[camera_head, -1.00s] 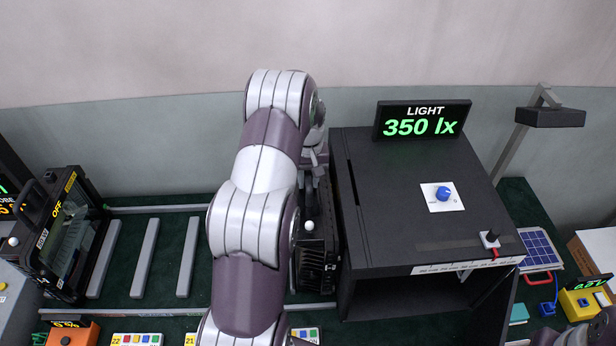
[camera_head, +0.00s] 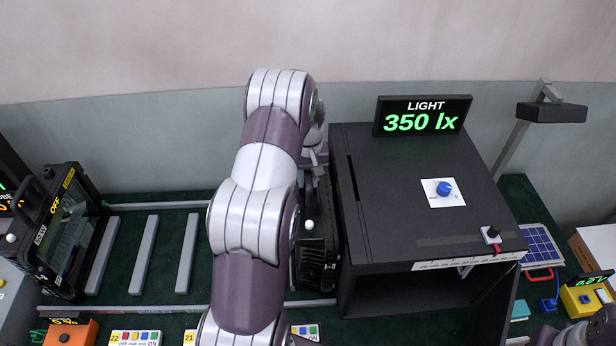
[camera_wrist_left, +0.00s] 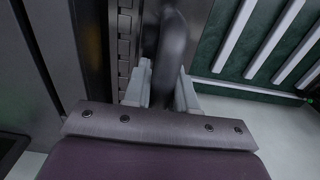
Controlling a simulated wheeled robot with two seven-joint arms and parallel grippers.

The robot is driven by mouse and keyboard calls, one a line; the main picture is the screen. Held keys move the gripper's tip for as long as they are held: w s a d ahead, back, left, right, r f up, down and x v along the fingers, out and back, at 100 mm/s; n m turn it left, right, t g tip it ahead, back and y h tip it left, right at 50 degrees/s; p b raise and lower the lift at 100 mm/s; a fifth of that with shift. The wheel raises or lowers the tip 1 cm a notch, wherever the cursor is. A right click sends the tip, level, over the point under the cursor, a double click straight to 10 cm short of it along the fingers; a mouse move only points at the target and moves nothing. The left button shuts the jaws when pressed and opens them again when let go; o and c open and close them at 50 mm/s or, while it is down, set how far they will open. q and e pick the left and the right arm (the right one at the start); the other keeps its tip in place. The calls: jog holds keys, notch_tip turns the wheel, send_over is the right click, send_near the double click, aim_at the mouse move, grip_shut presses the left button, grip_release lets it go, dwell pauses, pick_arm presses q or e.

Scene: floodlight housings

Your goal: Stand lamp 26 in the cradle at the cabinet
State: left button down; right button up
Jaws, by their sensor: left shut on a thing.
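My left gripper (camera_head: 316,160) is shut on the handle of a black finned lamp (camera_head: 318,245), close against the left side of the dark cabinet (camera_head: 400,190). The lamp looks upright, with a white knob on it; my left arm hides part of it, and I cannot read its number. In the left wrist view, the gripper's fingers (camera_wrist_left: 164,88) are on either side of the dark handle (camera_wrist_left: 172,45). I cannot make out the cradle; the lamp and my arm cover that spot.
Another black lamp (camera_head: 62,235) marked OFF stands at the far left. Empty grey rails (camera_head: 145,253) lie between it and my arm. A display reading 350 lx (camera_head: 422,117) and a blue knob (camera_head: 444,189) are on the cabinet. A solar panel (camera_head: 540,247) lies to the right.

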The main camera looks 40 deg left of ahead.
pick_arm(q)
jog(key=shift+w+f+b, duration=0.15)
jog(key=shift+f+b, duration=0.15)
jog(key=shift+f, duration=0.05)
dwell(1.1)
jog(key=c, duration=0.8)
grip_release()
jog(key=shift+c, duration=0.2)
jog(key=shift+s+d, duration=0.15)
jog(key=shift+s, duration=0.05)
jog(key=shift+s+f, duration=0.15)
jog(key=shift+f, duration=0.05)
jog(key=shift+r, duration=0.15)
jog(key=r+b, duration=0.2)
jog(key=r, duration=0.4)
jog(key=shift+w+r, duration=0.1)
jog(key=shift+w, duration=0.1)
notch_tip(320, 180, up, 6)
jog(key=p, duration=0.4)
jog(key=shift+s+d+r+p, duration=0.1)
jog(key=shift+r+p, duration=0.1)
jog(key=shift+p, duration=0.15)
jog(key=shift+r, duration=0.2)
jog(key=shift+f, duration=0.1)
